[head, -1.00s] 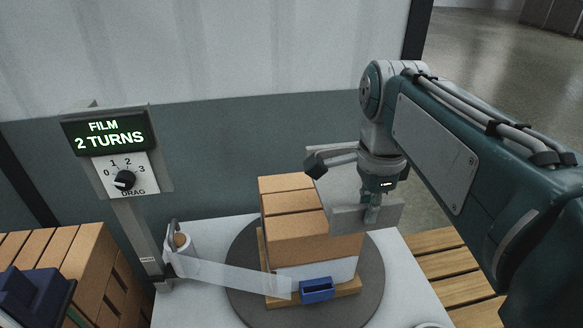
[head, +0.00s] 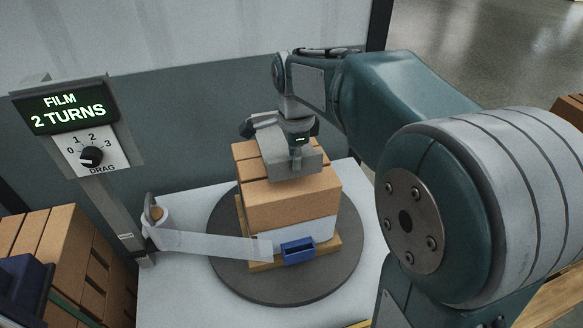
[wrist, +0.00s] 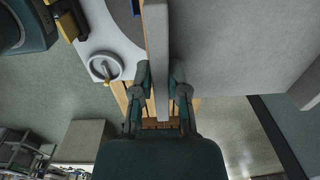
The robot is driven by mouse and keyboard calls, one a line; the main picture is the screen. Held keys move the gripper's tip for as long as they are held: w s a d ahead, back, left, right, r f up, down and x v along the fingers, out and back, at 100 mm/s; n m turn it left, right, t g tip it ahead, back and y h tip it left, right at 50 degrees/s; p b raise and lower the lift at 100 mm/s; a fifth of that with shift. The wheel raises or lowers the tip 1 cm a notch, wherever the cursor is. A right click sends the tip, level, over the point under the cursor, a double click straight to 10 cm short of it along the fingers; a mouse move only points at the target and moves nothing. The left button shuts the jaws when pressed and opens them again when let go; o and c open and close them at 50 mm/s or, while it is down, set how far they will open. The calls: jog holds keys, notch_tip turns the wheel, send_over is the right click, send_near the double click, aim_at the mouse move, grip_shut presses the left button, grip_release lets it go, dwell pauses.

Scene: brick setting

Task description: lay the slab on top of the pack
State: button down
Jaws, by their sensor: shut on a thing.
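The grey slab (head: 305,166) is in my gripper (head: 297,150). In the head view it covers the top of the pack (head: 285,208), a block of brown bricks wrapped low down in pale film. The left bricks of the pack's top still show. I cannot tell whether the slab touches the bricks or hangs just above them. In the wrist view my gripper (wrist: 160,76) has one finger on each side of a narrow grey part of the slab (wrist: 157,50). The fingers hide part of it.
The pack stands on a wooden base on a dark turntable (head: 235,275). Film (head: 215,244) runs from a roll (head: 155,218) to a blue clamp (head: 298,250) at the pack's front. A post with a "FILM 2 TURNS" sign (head: 66,103) and bricks (head: 75,255) stand left.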

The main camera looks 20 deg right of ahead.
jog(key=shift+w+f, duration=0.3)
jog(key=shift+w+a+f, duration=0.1)
jog(key=shift+w+f, duration=0.05)
jog(key=shift+f, duration=1.55)
jog(key=c, duration=0.6)
grip_release()
jog(key=shift+f, duration=0.15)
jog(key=shift+c, duration=0.2)
